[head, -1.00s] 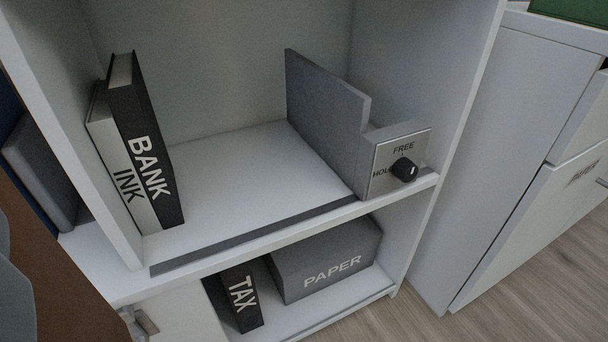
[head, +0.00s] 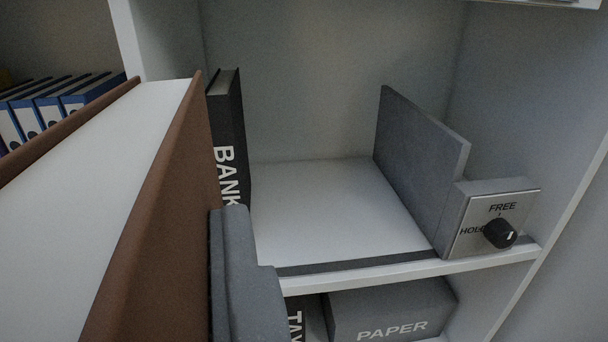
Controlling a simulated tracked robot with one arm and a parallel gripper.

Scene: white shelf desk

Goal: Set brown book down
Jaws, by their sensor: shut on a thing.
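The brown book (head: 158,215) fills the left of the view, close to the camera, upright with its white page block facing me. My gripper (head: 238,270) shows as one grey finger pressed against the right cover of the book; the other finger is hidden. The gripper is shut on the book. Behind it is the shelf compartment, with a bare white board (head: 325,205). The black BANK book (head: 228,140) stands at the compartment's left, partly hidden by the brown book.
A grey upright divider (head: 420,165) stands right of the bare board, joined to a plate with a FREE/HOLD knob (head: 500,233). A PAPER box (head: 390,312) and TAX book (head: 296,325) sit below. Blue binders (head: 65,100) stand at far left.

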